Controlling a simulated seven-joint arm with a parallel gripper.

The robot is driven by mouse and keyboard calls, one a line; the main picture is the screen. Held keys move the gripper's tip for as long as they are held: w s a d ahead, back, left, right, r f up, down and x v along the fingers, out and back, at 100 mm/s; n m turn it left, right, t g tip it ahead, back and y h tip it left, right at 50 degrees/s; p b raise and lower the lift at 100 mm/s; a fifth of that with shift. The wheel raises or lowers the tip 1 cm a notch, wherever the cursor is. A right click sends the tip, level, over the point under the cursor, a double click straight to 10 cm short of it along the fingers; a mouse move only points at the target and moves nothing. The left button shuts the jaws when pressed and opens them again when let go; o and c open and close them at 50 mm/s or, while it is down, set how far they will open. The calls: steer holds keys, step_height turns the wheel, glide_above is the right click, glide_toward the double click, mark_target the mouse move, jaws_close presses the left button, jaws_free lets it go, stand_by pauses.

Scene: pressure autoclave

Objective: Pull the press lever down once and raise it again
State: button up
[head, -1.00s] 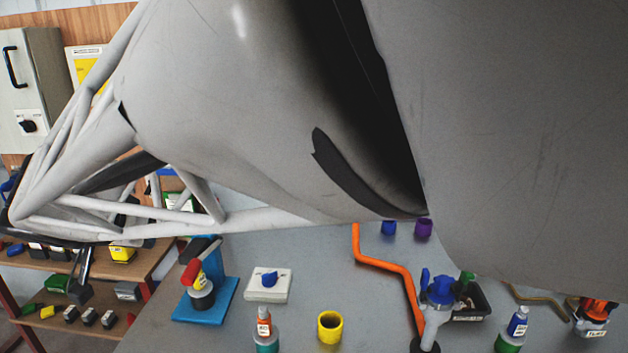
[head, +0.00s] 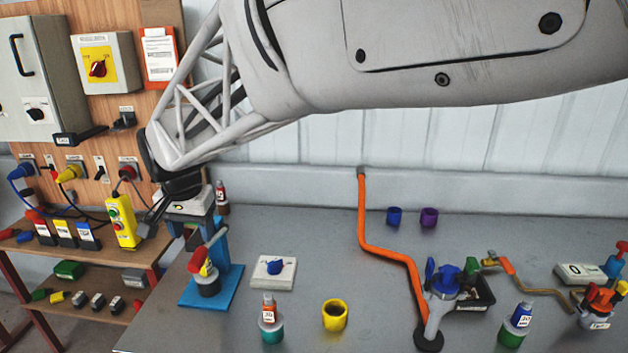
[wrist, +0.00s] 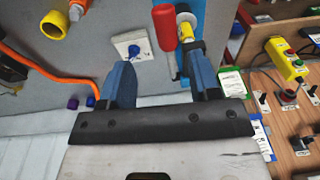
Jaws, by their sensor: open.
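The press (head: 212,275) is a blue stand on a blue base plate at the left of the bench in the head view. Its lever has a red handle (head: 199,259) at the front, with a pale rod running back to the post. In the wrist view the red handle (wrist: 165,27) shows beyond my fingertips, beside a yellow part of the press (wrist: 185,28). My gripper (wrist: 160,60) is open, its two blue fingers apart with nothing between them. The handle appears apart from both fingers. In the head view my gripper is dark and partly hidden near the top of the press.
A white plate with a blue knob (head: 273,267) lies right of the press, with a bottle (head: 269,309) and a yellow cup (head: 334,316) in front. An orange pipe (head: 372,245) crosses the bench. A yellow pendant box (head: 121,222) stands left of my gripper.

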mark_target(199, 252)
steer(key=shift+w+d+f+g+y, duration=0.15)
steer(key=shift+w+g+y, duration=0.15)
steer(key=shift+w, duration=0.35)
steer(key=shift+w+a+f+g+y, duration=0.15)
steer(key=shift+w+g+y, duration=0.15)
steer(key=shift+w, duration=0.3)
steer(key=shift+f, duration=0.2)
steer(key=shift+a+f, duration=0.15)
steer(key=shift+f, duration=1.05)
steer(key=shift+a+f, duration=0.2)
steer(key=shift+f, duration=1.05)
steer(key=shift+a+f, duration=0.15)
steer(key=shift+f, duration=1.05)
steer(key=shift+c, duration=0.5)
jaws_close()
